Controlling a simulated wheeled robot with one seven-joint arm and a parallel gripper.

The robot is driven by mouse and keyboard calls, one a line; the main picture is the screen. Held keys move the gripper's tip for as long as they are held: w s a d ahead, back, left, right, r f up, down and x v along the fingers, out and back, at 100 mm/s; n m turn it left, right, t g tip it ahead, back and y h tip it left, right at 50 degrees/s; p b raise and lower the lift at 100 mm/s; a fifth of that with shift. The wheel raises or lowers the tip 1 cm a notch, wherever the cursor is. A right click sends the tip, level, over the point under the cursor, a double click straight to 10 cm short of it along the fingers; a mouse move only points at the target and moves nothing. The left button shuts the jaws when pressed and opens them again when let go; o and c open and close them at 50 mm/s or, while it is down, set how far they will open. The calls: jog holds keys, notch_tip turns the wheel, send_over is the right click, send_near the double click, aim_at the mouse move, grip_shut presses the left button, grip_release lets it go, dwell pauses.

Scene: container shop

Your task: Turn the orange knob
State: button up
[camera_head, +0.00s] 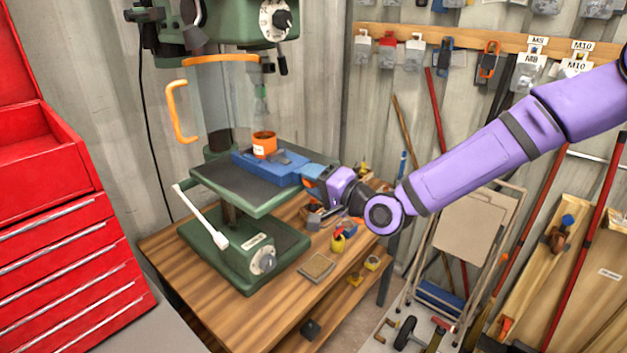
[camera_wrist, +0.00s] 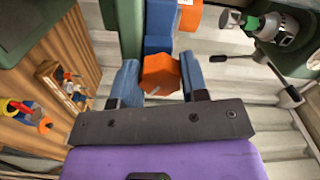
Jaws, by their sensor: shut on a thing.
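The orange knob (camera_wrist: 160,73) has a faceted face and sits between the two blue fingers of my gripper (camera_wrist: 160,80) in the wrist view. The fingers touch it on both sides. In the head view my gripper (camera_head: 313,178) reaches from the right to the end of the blue vise (camera_head: 262,169), and mostly hides the knob. The vise lies on the dark table of a green drill press (camera_head: 250,262). Its blue body also shows behind the knob in the wrist view (camera_wrist: 157,28).
An orange cup-like piece (camera_head: 264,148) with a white label stands on the vise. A clear guard (camera_head: 218,100) with orange rim and handle hangs above. A white-gripped lever (camera_head: 205,222) juts left. Small tools lie on the wooden bench (camera_head: 215,318). A red cabinet (camera_head: 70,255) stands left.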

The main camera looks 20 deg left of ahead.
jog(key=m, duration=0.6)
jog(key=shift+m, duration=0.3)
dwell(0.4)
jog(key=o, duration=0.9)
jog(key=v, duration=1.1)
